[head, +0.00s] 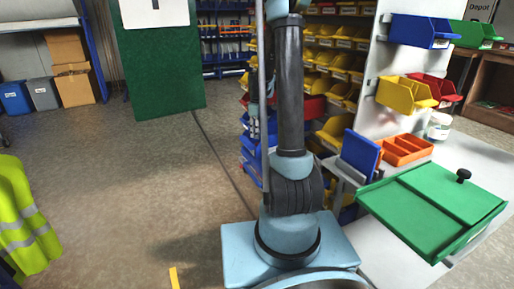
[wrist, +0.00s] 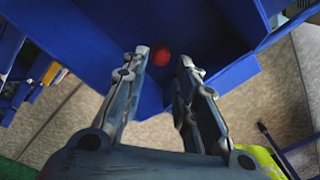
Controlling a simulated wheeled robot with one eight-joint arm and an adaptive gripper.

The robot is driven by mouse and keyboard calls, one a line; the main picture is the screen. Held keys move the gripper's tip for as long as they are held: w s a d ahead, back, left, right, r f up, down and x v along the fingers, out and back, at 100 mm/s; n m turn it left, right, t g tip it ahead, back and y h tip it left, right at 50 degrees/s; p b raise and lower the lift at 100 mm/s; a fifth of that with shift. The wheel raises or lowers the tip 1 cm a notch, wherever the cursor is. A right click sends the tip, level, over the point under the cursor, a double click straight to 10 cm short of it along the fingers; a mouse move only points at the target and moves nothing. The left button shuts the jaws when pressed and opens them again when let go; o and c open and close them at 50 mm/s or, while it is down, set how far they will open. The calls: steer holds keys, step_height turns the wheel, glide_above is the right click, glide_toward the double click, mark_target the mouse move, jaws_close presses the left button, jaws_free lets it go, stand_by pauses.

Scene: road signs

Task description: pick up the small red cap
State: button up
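The small red cap (wrist: 161,57) shows in the wrist view as a round red spot inside a blue bin (wrist: 235,25). My gripper (wrist: 164,60) is open, and its two fingers point into the bin. In the picture the cap lies between the fingertips, nearer the left one. Nothing is held between the fingers. I cannot tell how far the cap is beyond the tips.
A rack of yellow bins (head: 342,62) stands behind my arm. At right, a white table (head: 480,160) bears a green box (head: 435,205) and an orange tray (head: 405,149). A yellow vest (head: 22,220) is at left. The floor at left is mostly clear.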

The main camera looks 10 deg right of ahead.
steer(key=shift+f, duration=2.85)
steer(key=c, duration=0.3)
steer(key=shift+r, duration=0.15)
